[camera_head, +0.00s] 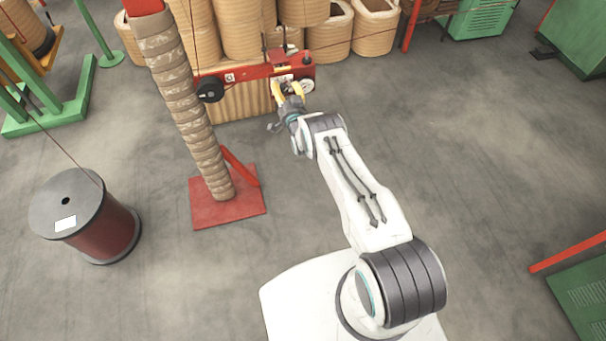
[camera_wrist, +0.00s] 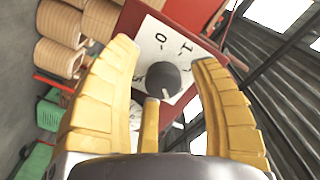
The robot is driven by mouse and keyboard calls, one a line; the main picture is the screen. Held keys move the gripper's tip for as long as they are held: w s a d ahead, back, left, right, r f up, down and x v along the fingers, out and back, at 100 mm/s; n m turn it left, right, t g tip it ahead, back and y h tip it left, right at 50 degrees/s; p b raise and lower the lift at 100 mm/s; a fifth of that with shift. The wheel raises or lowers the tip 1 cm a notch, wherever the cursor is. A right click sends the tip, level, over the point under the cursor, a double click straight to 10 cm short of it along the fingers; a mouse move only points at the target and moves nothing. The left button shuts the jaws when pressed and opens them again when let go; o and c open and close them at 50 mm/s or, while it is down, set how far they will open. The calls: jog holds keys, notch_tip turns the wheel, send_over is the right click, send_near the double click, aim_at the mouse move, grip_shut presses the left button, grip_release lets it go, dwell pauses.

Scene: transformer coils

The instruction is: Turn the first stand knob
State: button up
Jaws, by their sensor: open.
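The knob (camera_wrist: 163,79) is dark and round, on a white dial plate (camera_wrist: 150,48) with black marks including a 0 and a 1. My gripper (camera_wrist: 165,52) shows two yellow fingers spread apart, one on each side of the knob in the picture. The knob is in the gap, and I cannot tell whether anything touches it. In the head view my gripper (camera_head: 289,87) reaches the front of the red stand's crossbar (camera_head: 248,73). The knob itself is too small or hidden to make out there.
A wrapped post (camera_head: 180,85) on a red base (camera_head: 228,196) stands left of my arm. A black wheel (camera_head: 210,90) and a white disc (camera_head: 307,85) sit on the crossbar. Wound coils (camera_head: 331,35) stand behind. A wire spool (camera_head: 103,232) is at left.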

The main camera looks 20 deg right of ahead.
aim_at(284, 91)
jog(key=n+p, duration=0.1)
jog(key=r+n+p, duration=0.1)
jog(key=n, duration=0.1)
jog(key=shift+w+r, duration=0.15)
jog(key=n+p, duration=0.1)
jog(key=n, duration=0.2)
jog(key=n+p, duration=0.2)
jog(key=shift+f+n, duration=0.4)
jog(key=shift+s+p, duration=1)
jog(key=shift+s, duration=0.3)
jog(key=s, duration=0.4)
jog(key=shift+f, duration=0.15)
jog(key=s+f+g, duration=0.6)
jog(key=s+f, duration=0.2)
jog(key=f, duration=0.3)
jog(key=s+f+g, duration=0.6)
jog(key=s+f, duration=0.2)
jog(key=f, duration=0.3)
jog(key=shift+s, duration=0.35)
